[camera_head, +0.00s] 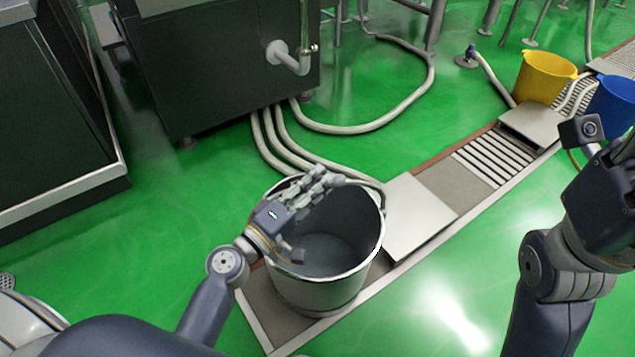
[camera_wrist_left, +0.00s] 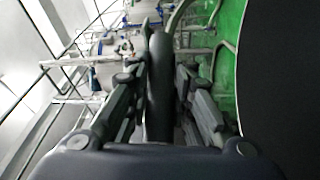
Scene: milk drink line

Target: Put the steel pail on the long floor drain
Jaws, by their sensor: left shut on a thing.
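The steel pail (camera_head: 325,290) is upright and open at the top, at the near end of the long floor drain (camera_head: 262,310). Its base overlaps the drain in the head view; I cannot tell whether it rests there or hangs just above. In the left wrist view a dark upright edge (camera_wrist_left: 158,90), likely the rim, lies between the fingers. My right arm is at the right of the head view; its fingers cannot be made out.
A flat metal plate (camera_head: 420,215) covers the drain right beside the pail. Pale hoses (camera_head: 290,150) run behind it from a dark machine (camera_head: 225,65). A yellow bucket (camera_head: 545,78) and blue bucket (camera_head: 612,100) stand farther along. Green floor is clear in front.

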